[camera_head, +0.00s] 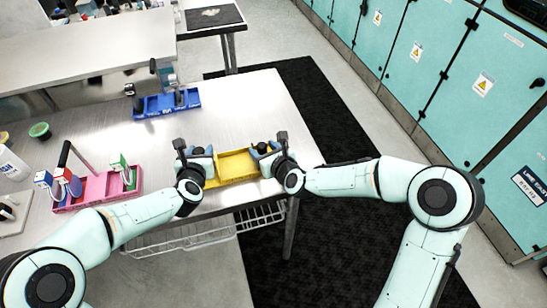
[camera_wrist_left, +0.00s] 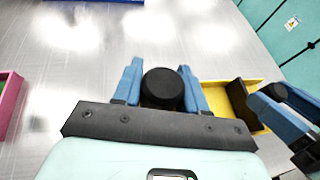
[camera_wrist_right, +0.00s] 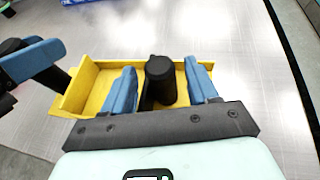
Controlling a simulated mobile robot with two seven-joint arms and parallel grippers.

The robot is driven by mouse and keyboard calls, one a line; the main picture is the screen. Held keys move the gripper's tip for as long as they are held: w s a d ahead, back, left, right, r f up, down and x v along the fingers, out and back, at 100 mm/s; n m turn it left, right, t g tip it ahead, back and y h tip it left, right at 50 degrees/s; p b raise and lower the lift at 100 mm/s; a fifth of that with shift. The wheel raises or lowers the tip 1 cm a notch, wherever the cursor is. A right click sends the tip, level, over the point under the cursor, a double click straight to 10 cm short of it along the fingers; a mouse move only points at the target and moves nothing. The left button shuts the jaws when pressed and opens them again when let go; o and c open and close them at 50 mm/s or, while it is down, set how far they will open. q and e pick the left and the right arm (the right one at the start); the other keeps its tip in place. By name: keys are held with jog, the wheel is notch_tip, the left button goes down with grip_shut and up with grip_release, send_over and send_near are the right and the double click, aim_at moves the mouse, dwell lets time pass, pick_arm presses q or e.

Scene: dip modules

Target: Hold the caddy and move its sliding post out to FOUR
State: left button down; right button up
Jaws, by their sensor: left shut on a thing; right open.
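The yellow caddy (camera_head: 236,166) lies on the metal table between my two grippers. It also shows in the left wrist view (camera_wrist_left: 215,97) and the right wrist view (camera_wrist_right: 90,95). My left gripper (camera_wrist_left: 163,85) is shut on a black round-topped post (camera_wrist_left: 163,88) at the caddy's left end. My right gripper (camera_wrist_right: 162,82) is open, its blue fingers on either side of another black post (camera_wrist_right: 160,80) at the right end, with small gaps visible. Which post slides cannot be told. No FOUR mark is readable; the posts' lower parts are partly hidden.
A blue caddy (camera_head: 166,104) with black posts stands behind.

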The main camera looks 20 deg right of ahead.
jog(key=v, duration=0.8)
jog(key=shift+s, duration=0.2)
pick_arm(q)
jog(key=c, duration=0.6)
grip_release()
jog(key=shift+r+p, duration=0.95)
jog(key=shift+r, duration=1.75)
jog(key=shift+r+p, duration=0.4)
jog(key=shift+r, duration=0.7)
pick_arm(e)
jog(key=r, duration=0.1)
jog(key=w+r, duration=0.1)
jog(key=r, duration=0.1)
jog(key=w+r, duration=0.1)
jog(key=shift+r, duration=0.15)
